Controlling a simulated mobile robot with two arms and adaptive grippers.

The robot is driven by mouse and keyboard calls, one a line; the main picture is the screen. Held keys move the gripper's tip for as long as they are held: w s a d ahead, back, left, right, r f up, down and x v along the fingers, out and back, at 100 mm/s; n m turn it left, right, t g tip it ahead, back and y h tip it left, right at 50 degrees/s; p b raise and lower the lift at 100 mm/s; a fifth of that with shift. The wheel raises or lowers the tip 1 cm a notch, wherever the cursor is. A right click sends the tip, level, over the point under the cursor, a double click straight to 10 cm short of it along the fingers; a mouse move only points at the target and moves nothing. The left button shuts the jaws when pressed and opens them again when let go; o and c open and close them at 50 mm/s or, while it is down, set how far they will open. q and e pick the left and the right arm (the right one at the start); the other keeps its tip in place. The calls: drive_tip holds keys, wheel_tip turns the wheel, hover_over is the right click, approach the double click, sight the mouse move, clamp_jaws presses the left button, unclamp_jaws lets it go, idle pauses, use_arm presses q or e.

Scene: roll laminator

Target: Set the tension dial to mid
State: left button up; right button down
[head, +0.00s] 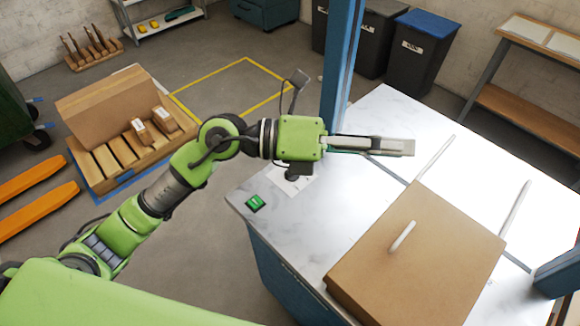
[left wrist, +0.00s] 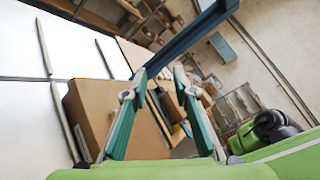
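No part that I can surely tell as the tension dial shows. A brown box-shaped body (head: 440,230) sits on the white worktop, with a short white bar (head: 402,236) standing out of its top; this bar may be a handle or pointer. The body also shows in the left wrist view (left wrist: 88,108). My left gripper (head: 408,147) is above the worktop, behind the brown body in the head view, apart from it. In the left wrist view its two fingers (left wrist: 159,92) are spread with nothing between them. My right gripper is not in view.
The worktop (head: 370,115) has a green switch (head: 255,203) near its left corner. Two thin white rods (head: 435,157) (head: 515,207) rise beside the brown body. A blue post (head: 342,60) stands at the table's back edge.

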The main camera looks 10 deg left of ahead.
use_arm(q)
drive_tip(key=w+a+f+m+y, duration=0.2)
drive_tip(key=w+a+f+y, duration=0.3)
drive_tip(key=a+f+y, duration=0.5)
drive_tip(key=w+a+f+n+y, duration=0.1)
drive_tip(key=w+a+f+y, duration=0.15)
drive_tip(key=a, duration=0.35)
drive_tip(key=w+a+f+y, duration=0.2)
drive_tip(key=a+y, duration=0.1)
drive_tip(key=a, duration=0.3)
drive_tip(key=shift+t+h, duration=0.25)
drive_tip(key=shift+t, duration=0.15)
drive_tip(key=p+x, duration=0.1)
drive_tip(key=x, duration=0.3)
drive_tip(key=p+x, duration=0.1)
drive_tip(key=x, duration=0.4)
drive_tip(key=p+x, duration=0.1)
drive_tip(key=x, duration=0.3)
drive_tip(key=shift+w+d+f, duration=0.1)
drive_tip(key=shift+d+f, duration=0.1)
drive_tip(key=shift+d, duration=0.2)
clamp_jaws()
